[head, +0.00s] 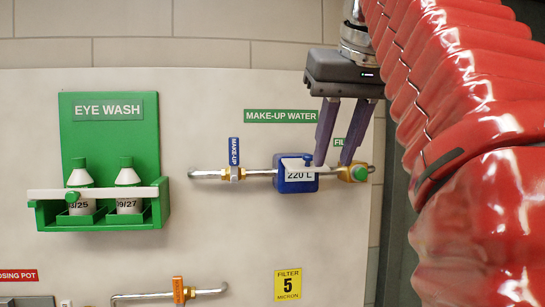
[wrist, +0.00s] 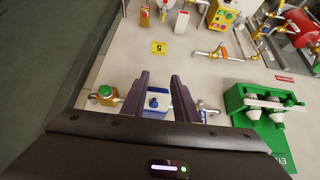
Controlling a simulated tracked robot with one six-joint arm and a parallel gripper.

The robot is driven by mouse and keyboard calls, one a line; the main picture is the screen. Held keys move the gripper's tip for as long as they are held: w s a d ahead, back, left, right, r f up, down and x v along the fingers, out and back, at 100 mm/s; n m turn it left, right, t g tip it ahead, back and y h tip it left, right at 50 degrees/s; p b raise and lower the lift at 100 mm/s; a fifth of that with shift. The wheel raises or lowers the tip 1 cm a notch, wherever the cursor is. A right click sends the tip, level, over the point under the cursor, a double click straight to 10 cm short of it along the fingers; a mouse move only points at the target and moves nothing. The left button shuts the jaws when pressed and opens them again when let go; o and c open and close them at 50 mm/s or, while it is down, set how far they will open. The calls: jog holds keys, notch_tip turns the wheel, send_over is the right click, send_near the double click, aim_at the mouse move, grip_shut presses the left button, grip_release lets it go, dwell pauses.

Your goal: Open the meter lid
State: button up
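The meter (head: 297,184) is a small blue box on the make-up water pipe, with a white plate reading "220 L". A small blue knob (head: 308,160) shows at its upper edge. My gripper (head: 334,160) is open, fingers pointing down, at the meter's upper right in the head view. In the wrist view the meter (wrist: 157,112) shows as a blue and white box between the two fingers of my gripper (wrist: 159,80). The fingers hold nothing. I cannot tell whether they touch the knob, or how far the lid stands open.
A green-capped brass fitting (head: 355,173) is right of the meter. A brass valve with a blue make-up tag (head: 234,158) is left of it. The green eye wash station (head: 110,145) stands farther left. The wall below the meter is bare down to a yellow filter sign (head: 288,284).

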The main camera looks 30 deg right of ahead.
jog(key=shift+w+a+f, duration=0.15)
jog(key=shift+f, duration=0.1)
jog(key=shift+c, duration=0.6)
jog(key=shift+n+y, duration=0.3)
jog(key=shift+n, duration=0.1)
jog(key=w+a+f, duration=0.1)
jog(key=f, duration=0.1)
jog(key=w+a+f, duration=0.1)
jog(key=f, duration=0.2)
jog(key=a+f, duration=0.1)
jog(key=f, duration=0.1)
jog(key=shift+w+a+f, duration=0.35)
jog(key=shift+w+a, duration=0.05)
grip_shut()
jog(key=s+a+f+n, duration=0.1)
jog(key=a+f, duration=0.3)
jog(key=f, duration=0.8)
jog(key=s+a+f+n+y, duration=0.1)
jog(key=s+a+f, duration=0.2)
jog(key=f, duration=1)
jog(key=s+a+f+n, duration=0.1)
jog(key=s+a+f, duration=0.1)
jog(key=a+f, duration=0.5)
notch_tip(320, 180, down, 5)
jog(key=shift+f+g+y, duration=0.15)
jog(key=shift+g+y, duration=0.15)
